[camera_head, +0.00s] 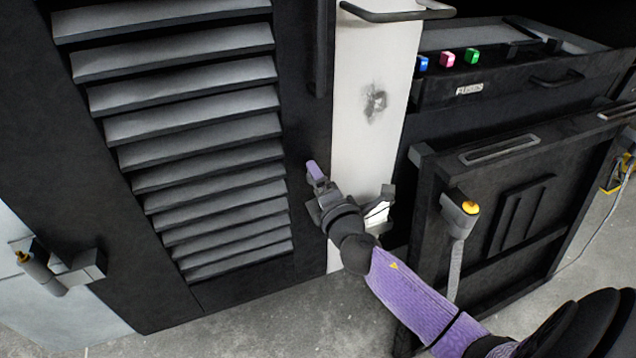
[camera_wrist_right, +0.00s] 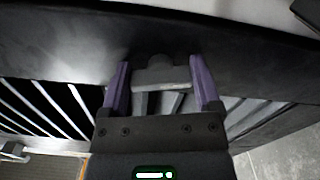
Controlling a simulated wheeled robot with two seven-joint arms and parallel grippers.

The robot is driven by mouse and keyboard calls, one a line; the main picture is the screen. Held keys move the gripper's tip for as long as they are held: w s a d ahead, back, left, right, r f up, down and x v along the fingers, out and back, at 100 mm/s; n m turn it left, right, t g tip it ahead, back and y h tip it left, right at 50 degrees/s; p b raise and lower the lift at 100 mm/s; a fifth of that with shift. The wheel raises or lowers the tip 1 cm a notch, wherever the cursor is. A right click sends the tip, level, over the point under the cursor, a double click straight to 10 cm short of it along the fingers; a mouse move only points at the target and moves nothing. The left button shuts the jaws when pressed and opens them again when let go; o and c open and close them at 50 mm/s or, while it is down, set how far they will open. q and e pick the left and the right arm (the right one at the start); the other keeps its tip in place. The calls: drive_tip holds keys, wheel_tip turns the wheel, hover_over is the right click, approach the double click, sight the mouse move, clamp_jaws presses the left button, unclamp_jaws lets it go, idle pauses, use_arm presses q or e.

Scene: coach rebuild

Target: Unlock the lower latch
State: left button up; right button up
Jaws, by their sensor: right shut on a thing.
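The louvred black door (camera_head: 150,290) fills the left of the head view. My right gripper (camera_head: 318,178) is at its lower right edge, with one purple finger showing. In the right wrist view, the purple fingers of my right gripper (camera_wrist_right: 160,88) stand on both sides of a dark grey latch part (camera_wrist_right: 162,72), and the gripper is shut on it. I take this part to be the lower latch; my gripper hides it in the head view. A grey bracket (camera_head: 386,192) shows on the white panel just right of my wrist. My left gripper is not in view.
A white panel (camera_head: 372,60) with a dark smudge stands beside the door. A black cabinet (camera_head: 500,85) with blue, pink and green buttons is at the right. An orange-tipped fitting (camera_head: 45,272) is at the far left. Concrete floor (camera_head: 270,325) is clear below.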

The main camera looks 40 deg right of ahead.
drive_tip(key=shift+m, duration=1.5)
drive_tip(key=shift+f, duration=0.1)
drive_tip(key=o, duration=1.1)
drive_tip(key=shift+c, duration=0.2)
drive_tip(key=p+v, duration=0.1)
drive_tip(key=v, duration=0.9)
drive_tip(key=shift+d, duration=0.1)
